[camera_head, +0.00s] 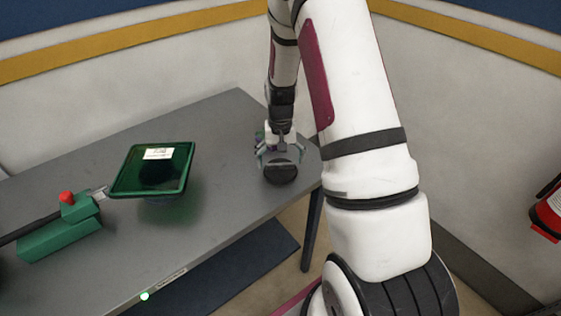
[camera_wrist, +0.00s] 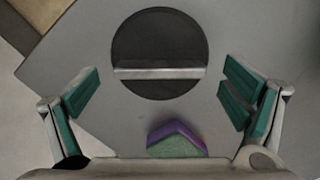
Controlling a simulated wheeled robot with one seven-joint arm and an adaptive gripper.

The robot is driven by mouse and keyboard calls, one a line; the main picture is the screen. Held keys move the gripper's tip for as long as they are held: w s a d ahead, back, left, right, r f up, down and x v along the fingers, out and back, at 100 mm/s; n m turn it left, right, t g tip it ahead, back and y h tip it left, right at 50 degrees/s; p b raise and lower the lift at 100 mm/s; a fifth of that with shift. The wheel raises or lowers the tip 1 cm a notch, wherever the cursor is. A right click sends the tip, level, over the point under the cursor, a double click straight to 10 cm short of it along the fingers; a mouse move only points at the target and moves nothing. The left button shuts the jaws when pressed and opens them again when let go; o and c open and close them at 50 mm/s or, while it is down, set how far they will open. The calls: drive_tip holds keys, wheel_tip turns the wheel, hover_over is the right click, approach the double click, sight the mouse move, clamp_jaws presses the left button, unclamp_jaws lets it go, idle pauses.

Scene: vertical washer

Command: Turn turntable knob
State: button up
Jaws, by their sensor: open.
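The turntable knob is a dark round disc with a raised pale bar across it, in the middle of the wrist view (camera_wrist: 160,55). In the head view the dark disc (camera_head: 281,173) lies on the grey table near its right end. My gripper (camera_head: 280,158) is above the disc with its fingers pointing down. In the wrist view my gripper (camera_wrist: 160,92) is open, with one green-padded finger on each side of the disc and bar. The fingers are apart from the bar. How high the fingertips are above the disc is hard to tell.
A small purple and green block (camera_wrist: 177,140) is beside the disc. A green transparent tray-like part (camera_head: 152,171) and a green fixture with a red knob (camera_head: 67,198) are on the left of the grey table (camera_head: 225,112). Walls stand behind; a fire extinguisher (camera_head: 548,212) is at right.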

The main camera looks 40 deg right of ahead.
sight(281, 163)
wheel_tip(281, 163, up, 11)
drive_tip(key=shift+r, duration=0.2)
idle(1.2)
